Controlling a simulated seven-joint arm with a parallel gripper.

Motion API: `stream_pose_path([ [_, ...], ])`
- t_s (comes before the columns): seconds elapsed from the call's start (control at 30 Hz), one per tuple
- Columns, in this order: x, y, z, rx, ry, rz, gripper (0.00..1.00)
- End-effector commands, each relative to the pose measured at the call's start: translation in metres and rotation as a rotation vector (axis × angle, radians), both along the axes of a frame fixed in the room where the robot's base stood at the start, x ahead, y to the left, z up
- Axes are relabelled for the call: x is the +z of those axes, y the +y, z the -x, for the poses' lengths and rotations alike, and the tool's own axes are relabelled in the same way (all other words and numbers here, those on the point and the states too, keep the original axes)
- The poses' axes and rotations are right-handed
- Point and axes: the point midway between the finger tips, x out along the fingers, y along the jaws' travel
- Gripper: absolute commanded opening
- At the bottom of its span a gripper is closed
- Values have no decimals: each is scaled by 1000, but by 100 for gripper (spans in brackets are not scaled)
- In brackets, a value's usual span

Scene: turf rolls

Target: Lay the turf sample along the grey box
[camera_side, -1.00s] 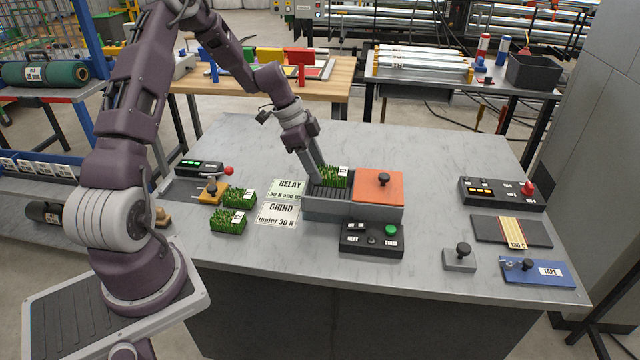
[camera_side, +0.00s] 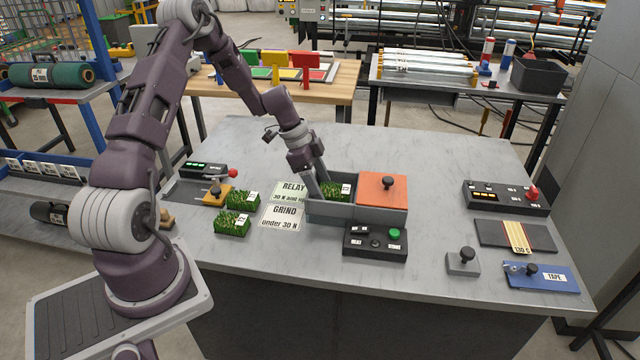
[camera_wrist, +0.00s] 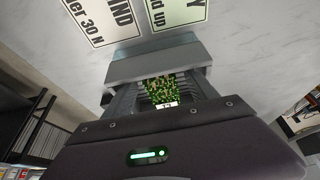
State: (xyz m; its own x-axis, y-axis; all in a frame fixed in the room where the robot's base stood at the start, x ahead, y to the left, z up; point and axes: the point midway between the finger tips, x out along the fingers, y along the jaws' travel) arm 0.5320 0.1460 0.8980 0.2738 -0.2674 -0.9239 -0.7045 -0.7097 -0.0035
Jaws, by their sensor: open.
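A small green turf sample (camera_side: 338,189) with a white label lies inside the open left part of the grey box (camera_side: 330,210). In the wrist view the turf (camera_wrist: 161,90) shows between the fingers, with the box's grey wall (camera_wrist: 155,65) beyond it. My gripper (camera_side: 318,190) is open and reaches down into the box at the turf's left side. The fingertips are partly hidden by the box wall. Two more turf samples (camera_side: 243,200) (camera_side: 233,223) lie on the table to the left.
An orange lid with a black knob (camera_side: 384,190) covers the box's right part. A button panel (camera_side: 375,241) stands in front. RELAY (camera_side: 291,191) and GRIND (camera_side: 284,217) cards lie left of the box. The table behind the box is clear.

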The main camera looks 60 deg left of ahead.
Motion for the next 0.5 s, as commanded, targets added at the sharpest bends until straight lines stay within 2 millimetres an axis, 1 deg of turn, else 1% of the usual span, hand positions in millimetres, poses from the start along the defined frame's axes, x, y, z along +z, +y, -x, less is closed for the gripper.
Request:
stream_pose_path([
  [0.07,5,1,0,1,-2,-2,67],
  [0.13,17,5,3,2,-4,-3,67],
  [0.3,61,18,16,4,-5,-5,67],
  [0.4,84,25,23,1,-4,-4,67],
  [0.5,101,29,29,2,-3,-2,67],
])
